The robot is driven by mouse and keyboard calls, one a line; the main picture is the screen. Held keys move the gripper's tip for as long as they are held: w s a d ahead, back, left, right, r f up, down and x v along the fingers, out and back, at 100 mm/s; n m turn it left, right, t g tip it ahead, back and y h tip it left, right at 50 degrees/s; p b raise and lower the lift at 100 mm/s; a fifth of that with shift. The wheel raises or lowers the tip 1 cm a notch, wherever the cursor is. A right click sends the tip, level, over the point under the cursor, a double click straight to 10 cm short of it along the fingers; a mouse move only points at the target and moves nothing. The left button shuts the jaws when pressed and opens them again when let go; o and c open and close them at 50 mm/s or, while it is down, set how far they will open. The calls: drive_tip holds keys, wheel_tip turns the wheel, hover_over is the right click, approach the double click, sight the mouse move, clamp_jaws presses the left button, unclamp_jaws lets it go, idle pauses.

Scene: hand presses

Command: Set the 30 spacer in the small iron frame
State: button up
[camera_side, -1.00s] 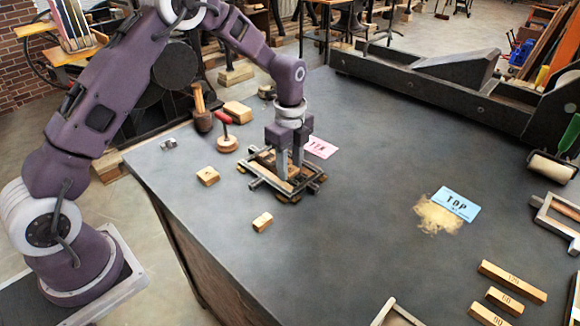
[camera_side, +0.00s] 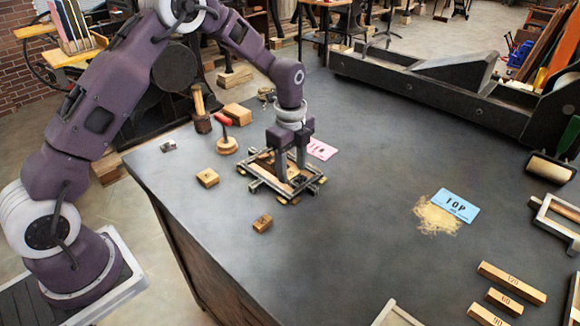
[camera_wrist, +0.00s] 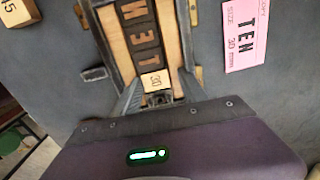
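The small iron frame (camera_side: 268,189) lies flat on the bench under my gripper (camera_side: 291,173). In the wrist view, its dark side bar (camera_wrist: 112,48) runs along pale wooden strips. Dark letter blocks (camera_wrist: 143,36) stand in a row between the strips. The 30 spacer (camera_wrist: 153,82), a small pale block marked 30, sits inside the frame at the near end of that row, against the last letter. My gripper's fingers (camera_wrist: 158,88) are apart, one on each side of the spacer, low in the frame. The spacer cannot be made out in the side view.
A red-handled tool (camera_side: 226,140) and a mallet (camera_side: 201,112) stand behind.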

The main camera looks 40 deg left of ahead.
sight(290, 174)
drive_tip(key=shift+s+f, duration=0.55)
drive_tip(key=shift+f, duration=0.25)
wheel_tip(290, 174, up, 14)
drive_tip(key=shift+w+f, duration=0.15)
drive_tip(key=shift+f, duration=0.05)
drive_tip(key=s+d+r+n+t, duration=0.2)
drive_tip(key=s+r+n, duration=0.6)
drive_tip(key=s+r, duration=0.55)
drive_tip(key=s+f+n+t, duration=0.3)
drive_tip(key=s+n, duration=0.7)
drive_tip(key=s, duration=0.7)
drive_tip(key=shift+s+d+f, duration=0.25)
drive_tip(key=shift+s+d, duration=0.15)
drive_tip(key=shift+d, duration=0.05)
